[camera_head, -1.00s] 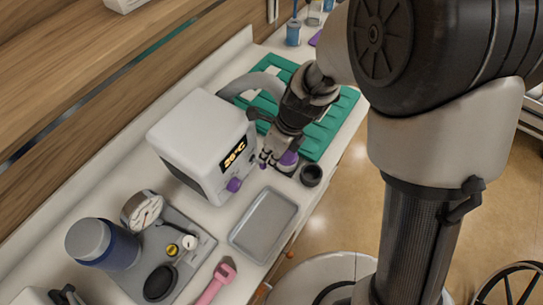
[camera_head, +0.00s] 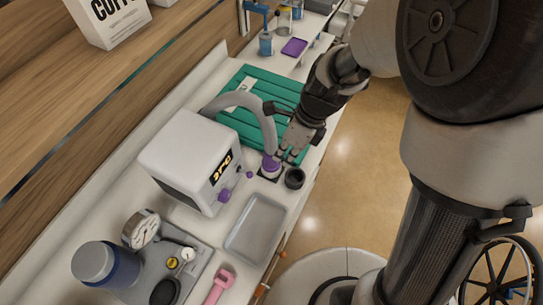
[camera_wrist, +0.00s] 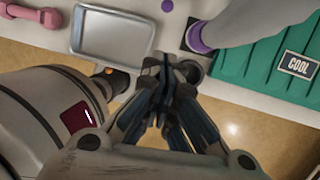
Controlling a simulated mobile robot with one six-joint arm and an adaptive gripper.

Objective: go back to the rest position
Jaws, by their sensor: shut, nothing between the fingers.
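My gripper (camera_head: 290,154) is shut and empty, over the counter beside the purple-tipped end of the grey hose (camera_head: 270,166). In the wrist view its fingers (camera_wrist: 178,68) are together, with nothing between them. The hose (camera_head: 262,118) arches from the white box unit (camera_head: 190,150), and its end rests at a small black square pad. In the wrist view the hose end (camera_wrist: 200,38) is just to the right of the fingertips. I cannot tell exactly how far apart they are.
A dark round cup (camera_head: 294,178) stands close by the gripper. A green ribbed mat (camera_head: 245,90) marked COOL lies behind, and a grey tray (camera_head: 256,228) in front. Open floor is at right.

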